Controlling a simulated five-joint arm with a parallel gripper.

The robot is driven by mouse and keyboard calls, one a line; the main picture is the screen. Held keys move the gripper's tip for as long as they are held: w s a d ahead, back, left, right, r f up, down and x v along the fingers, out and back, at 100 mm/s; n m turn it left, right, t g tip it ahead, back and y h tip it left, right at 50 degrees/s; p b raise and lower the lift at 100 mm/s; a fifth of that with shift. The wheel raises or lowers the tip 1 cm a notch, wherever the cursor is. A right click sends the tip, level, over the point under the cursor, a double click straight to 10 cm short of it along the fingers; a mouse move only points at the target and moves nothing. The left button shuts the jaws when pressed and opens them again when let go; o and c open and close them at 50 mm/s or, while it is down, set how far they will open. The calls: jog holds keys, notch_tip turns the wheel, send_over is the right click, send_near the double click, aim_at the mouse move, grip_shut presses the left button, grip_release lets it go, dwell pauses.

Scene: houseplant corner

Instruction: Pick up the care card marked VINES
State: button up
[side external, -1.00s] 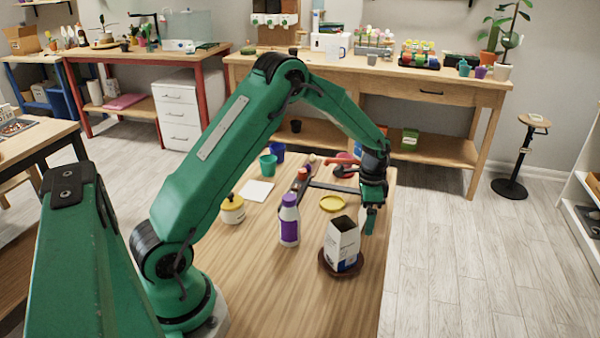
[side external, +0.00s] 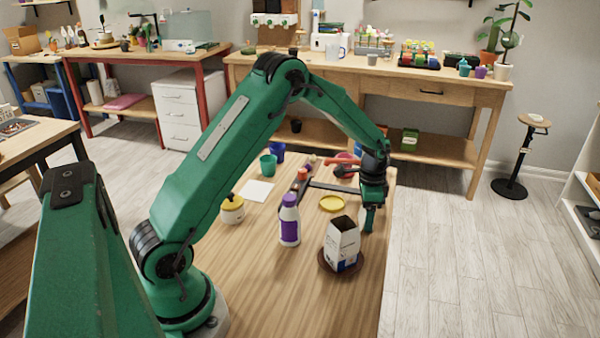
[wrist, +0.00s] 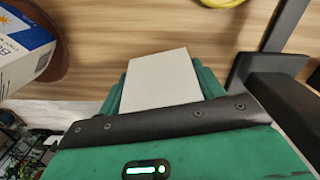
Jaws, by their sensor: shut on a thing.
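My gripper (side external: 369,219) is low over the right edge of the wooden table, just right of and behind the carton. In the wrist view its green fingers (wrist: 160,88) are shut on a pale, flat card (wrist: 162,78). The card face in view is plain, and I can read no VINES marking on it. In the side view the held card is hidden by my gripper. A white square sheet (side external: 257,191) lies flat on the table at the left, with no readable lettering.
An open-topped carton (side external: 342,242) stands on a brown saucer (side external: 327,264) close to my gripper. A yellow dish (side external: 332,203), a purple-and-white bottle (side external: 289,222), a yellow-lidded jar (side external: 232,209) and a dark bar (side external: 338,188) are nearby. The table front is clear.

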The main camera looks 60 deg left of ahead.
jog(key=shift+r, duration=0.1)
jog(key=shift+r, duration=0.9)
notch_tip(320, 180, up, 2)
jog(key=shift+r, duration=0.25)
jog(key=s+d+r, duration=0.4)
jog(key=d+r, duration=0.2)
jog(key=d, duration=0.5)
jog(key=shift+s+r, duration=0.15)
jog(key=shift+r, duration=0.15)
jog(key=shift+a, duration=0.15)
